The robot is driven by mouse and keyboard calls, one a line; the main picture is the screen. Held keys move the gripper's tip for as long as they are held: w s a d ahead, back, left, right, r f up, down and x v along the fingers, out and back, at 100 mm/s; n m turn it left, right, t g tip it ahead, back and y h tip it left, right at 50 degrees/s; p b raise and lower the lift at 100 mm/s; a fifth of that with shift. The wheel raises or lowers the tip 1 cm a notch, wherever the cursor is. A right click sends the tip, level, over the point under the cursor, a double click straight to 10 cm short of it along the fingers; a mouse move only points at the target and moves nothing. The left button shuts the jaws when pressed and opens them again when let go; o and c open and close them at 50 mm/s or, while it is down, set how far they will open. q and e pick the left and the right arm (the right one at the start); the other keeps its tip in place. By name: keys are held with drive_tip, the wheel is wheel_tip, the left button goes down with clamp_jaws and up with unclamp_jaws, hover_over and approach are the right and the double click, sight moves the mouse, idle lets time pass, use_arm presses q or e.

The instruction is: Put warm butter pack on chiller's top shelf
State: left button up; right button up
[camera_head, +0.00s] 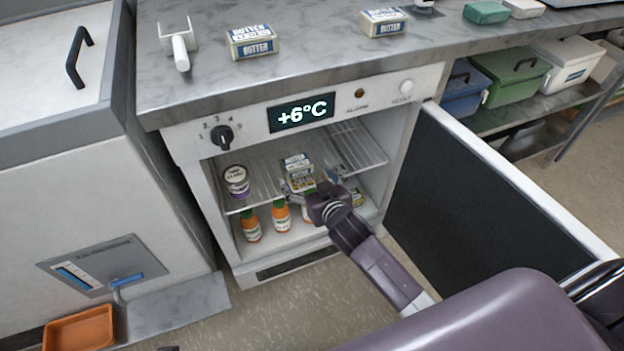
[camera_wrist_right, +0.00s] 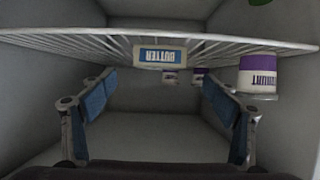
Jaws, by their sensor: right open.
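The chiller (camera_head: 180,145) stands with its door open, and its display reads +6°C. A white and blue butter pack (camera_head: 298,163) rests on its wire top shelf (camera_head: 262,170); it also shows, upside down, in the right wrist view (camera_wrist_right: 160,56). My right gripper (camera_head: 318,190) is at the chiller opening, just in front of that pack. Its fingers (camera_wrist_right: 156,88) are spread and empty, with the pack beyond them. Two more butter packs, one on the left (camera_head: 253,42) and one on the right (camera_head: 384,22), lie on the counter. I cannot tell which pack is warm.
A yogurt tub (camera_head: 236,180) stands left on the top shelf. Orange bottles (camera_head: 251,226) stand below it. The open door (camera_head: 470,200) blocks the right side. A white scoop (camera_head: 179,42) lies on the counter. The shelf has bare room at the right.

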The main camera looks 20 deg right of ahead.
use_arm(q)
wheel_tip(320, 180, down, 3)
drive_tip(key=shift+s, duration=0.15)
use_arm(e)
drive_tip(key=s+f+g, duration=0.5)
drive_tip(key=s+f, duration=0.3)
drive_tip(key=s, duration=0.7)
drive_tip(key=s+f+n+g, duration=0.1)
drive_tip(key=s+f+g, duration=0.4)
drive_tip(key=s+f, duration=0.4)
drive_tip(key=s, duration=0.7)
drive_tip(key=shift+s+d+f+n+g, duration=0.2)
drive_tip(key=shift+d+n+g, duration=0.1)
drive_tip(key=shift+d, duration=0.1)
